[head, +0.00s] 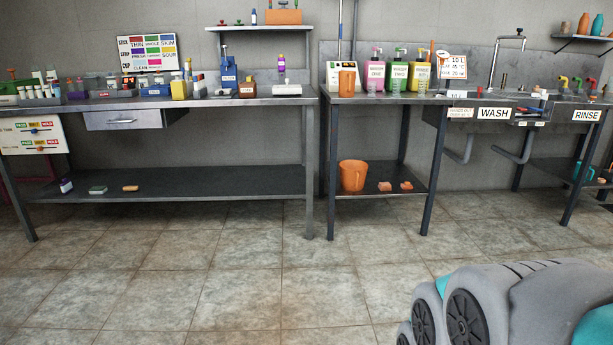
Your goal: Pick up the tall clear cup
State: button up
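I cannot make out a tall clear cup for certain. A narrow upright item with a purple top (281,68) stands on a small white base (287,90) near the right end of the long bench (230,101); it is too small to tell if it is clear. Several small bottles and cups crowd the left part of that bench, and a clear one among them could not be told apart. My arm's grey and teal links fill the lower right corner. My gripper is not in view.
A sink bench with a WASH sign (494,113) stands at right. Jugs in pink (375,74), green (397,74) and yellow (419,76) stand on the middle table. An orange bucket (352,175) sits on its lower shelf. The tiled floor ahead is clear.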

aim_at(423, 79)
jog(key=i+z, duration=0.15)
jog(key=i, duration=0.45)
jog(key=i+j+z, duration=0.15)
jog(key=i, duration=0.45)
jog(key=i+j+z, duration=0.15)
jog(key=i, duration=0.4)
